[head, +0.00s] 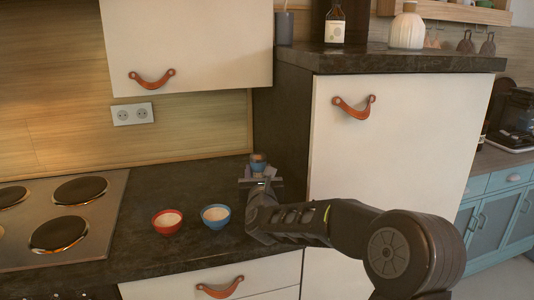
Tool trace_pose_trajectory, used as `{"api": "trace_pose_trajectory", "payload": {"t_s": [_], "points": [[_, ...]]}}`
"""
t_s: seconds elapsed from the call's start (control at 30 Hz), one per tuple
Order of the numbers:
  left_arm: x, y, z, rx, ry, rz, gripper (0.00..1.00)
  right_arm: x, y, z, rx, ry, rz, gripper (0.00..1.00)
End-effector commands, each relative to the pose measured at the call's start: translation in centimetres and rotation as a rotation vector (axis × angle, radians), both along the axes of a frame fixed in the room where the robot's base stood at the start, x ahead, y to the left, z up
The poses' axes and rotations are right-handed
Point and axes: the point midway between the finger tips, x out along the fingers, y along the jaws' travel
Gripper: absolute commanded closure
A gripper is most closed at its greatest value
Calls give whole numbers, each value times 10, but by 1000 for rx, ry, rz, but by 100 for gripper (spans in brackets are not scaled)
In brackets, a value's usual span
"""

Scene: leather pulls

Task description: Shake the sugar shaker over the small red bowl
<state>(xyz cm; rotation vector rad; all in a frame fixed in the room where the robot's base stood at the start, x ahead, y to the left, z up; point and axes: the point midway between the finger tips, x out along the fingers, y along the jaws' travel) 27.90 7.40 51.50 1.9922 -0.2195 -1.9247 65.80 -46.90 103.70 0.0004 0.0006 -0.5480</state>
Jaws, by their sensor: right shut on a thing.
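The small red bowl (167,221) stands on the dark countertop (145,190) with pale contents inside. My right gripper (259,175) is to the right of and behind the red bowl. It is shut on a small shaker (258,162) with a blue body and a brownish top, which looks upright. The gripper hides its lower part, so I cannot tell whether it touches the counter. My left gripper is not in view.
A blue bowl (215,216) with pale contents stands just right of the red bowl. A stove (62,225) with several burners is at the left. A tall cabinet (385,150) borders the counter on the right. A wall cabinet (190,40) hangs above.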

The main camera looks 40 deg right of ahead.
Motion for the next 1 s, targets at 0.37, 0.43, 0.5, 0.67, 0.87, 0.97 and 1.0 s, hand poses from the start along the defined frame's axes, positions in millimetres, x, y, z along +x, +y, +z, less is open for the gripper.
{"api": "trace_pose_trajectory", "payload": {"t_s": [0.37,0.43,0.5,0.67,0.87,0.97,1.0], "points": [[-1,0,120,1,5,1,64,57,91,13,8,2,344,100],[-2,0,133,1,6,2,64,63,121,13,7,1,441,100],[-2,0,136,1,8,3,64,66,148,12,4,-2,527,100],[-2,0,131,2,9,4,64,67,192,13,0,-3,670,100],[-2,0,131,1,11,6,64,64,208,19,1,-2,733,100],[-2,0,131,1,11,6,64,64,208,19,1,-2,731,100],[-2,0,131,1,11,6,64,64,208,19,1,-2,731,100]]}}
